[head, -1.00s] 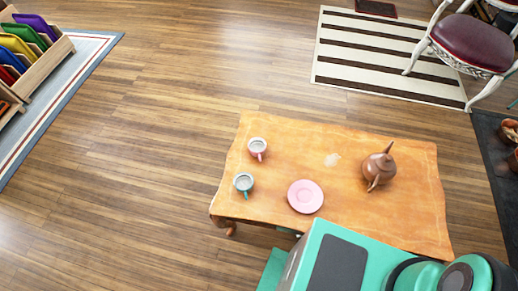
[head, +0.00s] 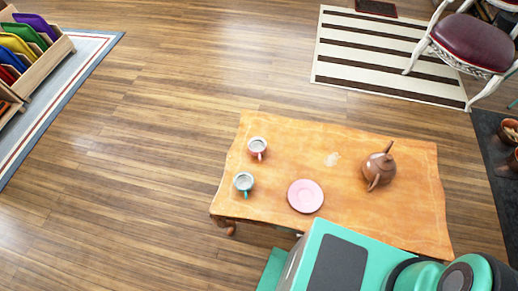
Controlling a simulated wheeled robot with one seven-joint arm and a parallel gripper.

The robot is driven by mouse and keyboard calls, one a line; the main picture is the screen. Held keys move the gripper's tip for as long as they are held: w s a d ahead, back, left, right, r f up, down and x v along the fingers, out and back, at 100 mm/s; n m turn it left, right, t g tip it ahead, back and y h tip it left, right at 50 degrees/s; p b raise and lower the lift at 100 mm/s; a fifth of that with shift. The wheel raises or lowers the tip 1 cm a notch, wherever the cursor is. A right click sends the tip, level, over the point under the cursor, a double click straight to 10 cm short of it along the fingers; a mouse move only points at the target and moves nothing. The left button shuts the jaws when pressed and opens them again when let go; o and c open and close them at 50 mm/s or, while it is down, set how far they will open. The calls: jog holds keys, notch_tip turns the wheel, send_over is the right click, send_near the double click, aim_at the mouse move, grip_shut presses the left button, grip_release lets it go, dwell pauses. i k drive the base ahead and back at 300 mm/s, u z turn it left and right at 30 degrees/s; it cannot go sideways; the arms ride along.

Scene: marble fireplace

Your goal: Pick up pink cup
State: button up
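The pink cup (head: 257,147) stands upright near the left back edge of a low wooden table (head: 330,222). Its handle points toward the front. A teal cup (head: 243,183) stands in front of it, near the table's left edge. My gripper is not in view; only parts of my own teal and dark body show at the bottom right, covering the table's front edge.
A pink saucer (head: 305,196) lies mid-table, and a brown teapot (head: 379,168) stands to its right. A pale patch (head: 332,159) marks the tabletop. A red-seated chair (head: 468,45) and striped rug (head: 385,60) are behind. Wooden floor left of the table is clear.

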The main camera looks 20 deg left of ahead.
aim_at(257, 145)
jog(key=z, duration=0.05)
jog(key=k, duration=0.5)
jog(key=z, duration=2.6)
jog(key=k, duration=1.55)
jog(key=u, duration=2.05)
